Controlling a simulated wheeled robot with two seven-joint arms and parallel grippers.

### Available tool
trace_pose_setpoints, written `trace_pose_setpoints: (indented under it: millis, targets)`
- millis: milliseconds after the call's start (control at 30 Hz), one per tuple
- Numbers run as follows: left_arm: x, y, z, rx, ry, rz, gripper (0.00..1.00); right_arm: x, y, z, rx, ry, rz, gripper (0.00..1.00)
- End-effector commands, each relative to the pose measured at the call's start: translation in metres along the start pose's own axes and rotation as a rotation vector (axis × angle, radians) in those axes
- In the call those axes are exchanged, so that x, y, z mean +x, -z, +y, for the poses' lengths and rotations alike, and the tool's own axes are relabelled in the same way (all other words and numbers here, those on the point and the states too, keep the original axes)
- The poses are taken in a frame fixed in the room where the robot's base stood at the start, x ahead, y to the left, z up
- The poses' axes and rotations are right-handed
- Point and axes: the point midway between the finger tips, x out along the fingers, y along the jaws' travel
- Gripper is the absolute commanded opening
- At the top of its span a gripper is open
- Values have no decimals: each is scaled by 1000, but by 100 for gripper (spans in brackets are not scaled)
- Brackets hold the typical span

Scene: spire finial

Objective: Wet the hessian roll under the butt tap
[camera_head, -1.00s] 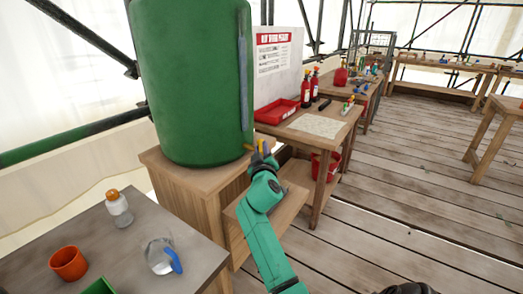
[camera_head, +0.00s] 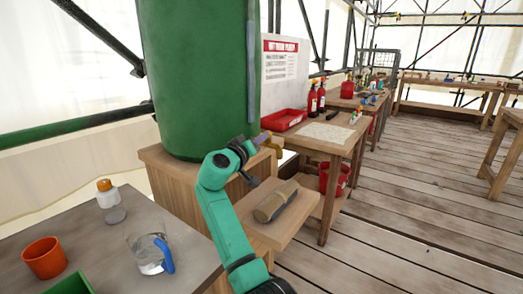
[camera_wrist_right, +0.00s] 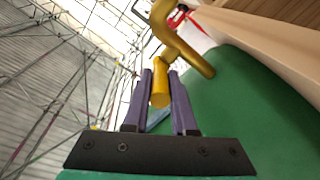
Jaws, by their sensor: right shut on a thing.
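The hessian roll (camera_head: 268,209), tan with a darker grey-brown side, lies on the low wooden shelf in front of the green water butt (camera_head: 205,75). The yellow butt tap (camera_head: 276,147) sticks out low on the butt's right side, above the shelf. My right gripper (camera_head: 266,139) is at the tap. In the right wrist view its purple fingers (camera_wrist_right: 162,92) are shut on the tap's yellow lever (camera_wrist_right: 160,83), beside the curved yellow spout (camera_wrist_right: 170,35). I cannot make out any water running. My left gripper is not in view.
A grey table at the left holds an orange pot (camera_head: 44,258), a bottle (camera_head: 110,202), a clear jug (camera_head: 150,253) and a green tray (camera_head: 70,284). A bench with a red tray (camera_head: 284,120) and red bottles stands beyond the tap. The plank floor at right is clear.

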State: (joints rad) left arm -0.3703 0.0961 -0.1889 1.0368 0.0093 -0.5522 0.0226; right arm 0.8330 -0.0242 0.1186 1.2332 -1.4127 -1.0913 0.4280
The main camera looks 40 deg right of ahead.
Motion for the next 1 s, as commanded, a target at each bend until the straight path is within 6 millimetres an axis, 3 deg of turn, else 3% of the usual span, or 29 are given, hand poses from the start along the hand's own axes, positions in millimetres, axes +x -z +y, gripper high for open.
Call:
trace_pose_setpoints:
  millis: [300,800,833,900,1000]
  targets:
    - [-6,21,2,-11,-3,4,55,2,-1,-4,-3,-110,-80,0]
    - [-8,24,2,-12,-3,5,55,2,-1,-5,-3,-129,-97,0]
    - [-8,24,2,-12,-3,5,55,2,-1,-5,-4,-129,-97,28]
    - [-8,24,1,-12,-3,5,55,2,-1,-5,-3,-129,-96,55]
    - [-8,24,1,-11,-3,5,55,2,0,-5,-3,-128,-93,55]
